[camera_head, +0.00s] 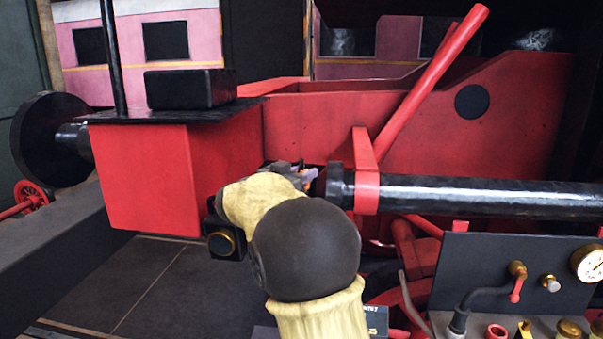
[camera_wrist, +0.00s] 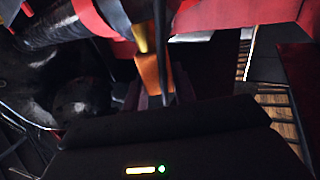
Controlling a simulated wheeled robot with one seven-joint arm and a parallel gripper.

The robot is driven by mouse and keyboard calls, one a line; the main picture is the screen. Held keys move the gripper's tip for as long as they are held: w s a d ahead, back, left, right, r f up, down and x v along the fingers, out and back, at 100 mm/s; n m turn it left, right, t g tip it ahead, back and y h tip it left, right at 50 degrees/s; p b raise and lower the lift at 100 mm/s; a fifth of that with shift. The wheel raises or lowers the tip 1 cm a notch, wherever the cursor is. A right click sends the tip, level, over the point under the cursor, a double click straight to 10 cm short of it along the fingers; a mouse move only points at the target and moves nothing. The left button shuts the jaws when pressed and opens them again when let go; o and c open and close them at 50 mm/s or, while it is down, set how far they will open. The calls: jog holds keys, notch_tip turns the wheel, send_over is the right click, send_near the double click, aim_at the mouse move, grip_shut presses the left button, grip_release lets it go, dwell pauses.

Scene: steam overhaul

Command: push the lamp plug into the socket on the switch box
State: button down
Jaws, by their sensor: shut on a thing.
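My gripper (camera_head: 306,172) is largely hidden behind my own arm in the head view, close to the red front of the locomotive. In the wrist view its fingers (camera_wrist: 150,98) are shut on a small orange and yellow piece, which appears to be the lamp plug (camera_wrist: 150,72). A dark cable (camera_wrist: 162,45) runs beside it. A black box with a round brass ring (camera_head: 225,243) sits at the lower right of the red block, left of my arm. I cannot tell whether it is the switch box. No socket shows clearly, and I see no contact between plug and socket.
A black pipe (camera_head: 480,195) with a red bracket (camera_head: 365,172) lies just right of my gripper. A slanted red bar (camera_head: 430,85) rises behind. A dark panel (camera_head: 490,255) with a gauge (camera_head: 590,263) stands at lower right. Dark floor (camera_head: 130,270) is clear at lower left.

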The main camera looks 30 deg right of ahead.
jog(key=shift+w+f, duration=0.15)
jog(key=shift+f, duration=0.2)
notch_tip(320, 180, down, 4)
jog(key=b, duration=0.5)
jog(key=shift+f, duration=0.15)
jog(key=shift+f+p, duration=0.35)
jog(key=shift+p, duration=0.15)
dwell(0.8)
jog(key=shift+f, duration=0.95)
dwell(1.5)
jog(key=c, duration=1.1)
grip_release()
jog(key=shift+o, duration=0.2)
notch_tip(320, 180, up, 10)
jog(key=shift+f+b, duration=0.1)
jog(key=shift+b, duration=0.5)
